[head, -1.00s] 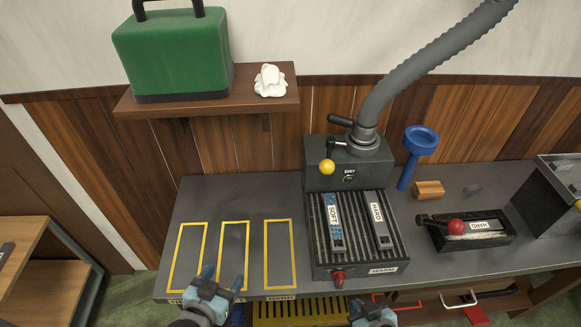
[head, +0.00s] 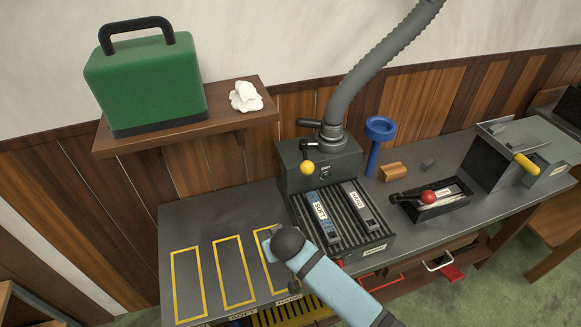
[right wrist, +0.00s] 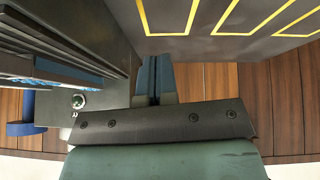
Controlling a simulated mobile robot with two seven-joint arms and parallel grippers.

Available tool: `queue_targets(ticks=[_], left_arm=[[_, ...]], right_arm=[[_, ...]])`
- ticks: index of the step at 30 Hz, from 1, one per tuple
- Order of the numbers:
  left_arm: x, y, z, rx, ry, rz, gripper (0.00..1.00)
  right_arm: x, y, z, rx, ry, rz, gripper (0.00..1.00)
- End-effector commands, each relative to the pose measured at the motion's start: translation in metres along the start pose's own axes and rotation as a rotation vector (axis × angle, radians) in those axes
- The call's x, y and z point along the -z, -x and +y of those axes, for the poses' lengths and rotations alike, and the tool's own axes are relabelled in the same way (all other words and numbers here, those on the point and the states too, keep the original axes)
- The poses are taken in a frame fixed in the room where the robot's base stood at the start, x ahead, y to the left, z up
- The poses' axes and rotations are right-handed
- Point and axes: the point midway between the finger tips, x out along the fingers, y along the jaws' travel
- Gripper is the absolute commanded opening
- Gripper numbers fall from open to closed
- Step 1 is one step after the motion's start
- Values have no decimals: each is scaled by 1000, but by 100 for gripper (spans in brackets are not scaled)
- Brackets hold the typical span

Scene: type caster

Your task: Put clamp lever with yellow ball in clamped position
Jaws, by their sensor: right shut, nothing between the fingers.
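The clamp lever with the yellow ball (head: 307,168) sits on the dark machine box (head: 345,160) below the grey hose. Its ball hangs at the upper front of the box. My right arm reaches in from the lower right of the head view, left of and in front of the machine, apart from the ball. My right gripper (right wrist: 155,75) shows in the right wrist view with its blue fingers together and empty. The dark box with a round green-marked dial is left of it there; the yellow ball is not seen in that view. My left gripper is not in view.
A ribbed plate (head: 372,240) with SOFT and HARD bars lies before the machine. A red-ball lever (head: 428,197) and a blue funnel (head: 379,130) are to the right. Yellow-outlined bench slots (head: 232,270) are empty. A shelf (head: 190,127) holds a green case (head: 145,85).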

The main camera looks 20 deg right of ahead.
Motion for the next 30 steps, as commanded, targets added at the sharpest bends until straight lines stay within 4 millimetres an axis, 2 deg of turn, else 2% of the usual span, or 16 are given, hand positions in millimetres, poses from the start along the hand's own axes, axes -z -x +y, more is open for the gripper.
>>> queue_targets(ticks=[1, 6, 9, 12, 16, 20, 23, 30], left_arm=[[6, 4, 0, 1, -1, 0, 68], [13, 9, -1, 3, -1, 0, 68], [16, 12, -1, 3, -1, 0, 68], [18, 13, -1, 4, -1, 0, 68], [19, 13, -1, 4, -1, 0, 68], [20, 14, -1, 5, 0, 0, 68], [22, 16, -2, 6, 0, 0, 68], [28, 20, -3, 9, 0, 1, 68]], right_arm=[[35, 11, 1, -53, -5, -18, 0], [114, 47, 12, -269, -64, -90, 0], [149, 70, 19, -383, -109, -108, 0], [171, 87, 25, -465, -147, -116, 0], [182, 98, 28, -516, -172, -120, 0], [182, 91, 33, -525, -175, -124, 0], [179, 78, 41, -525, -175, -125, 0], [171, 34, 67, -525, -174, -125, 0]])
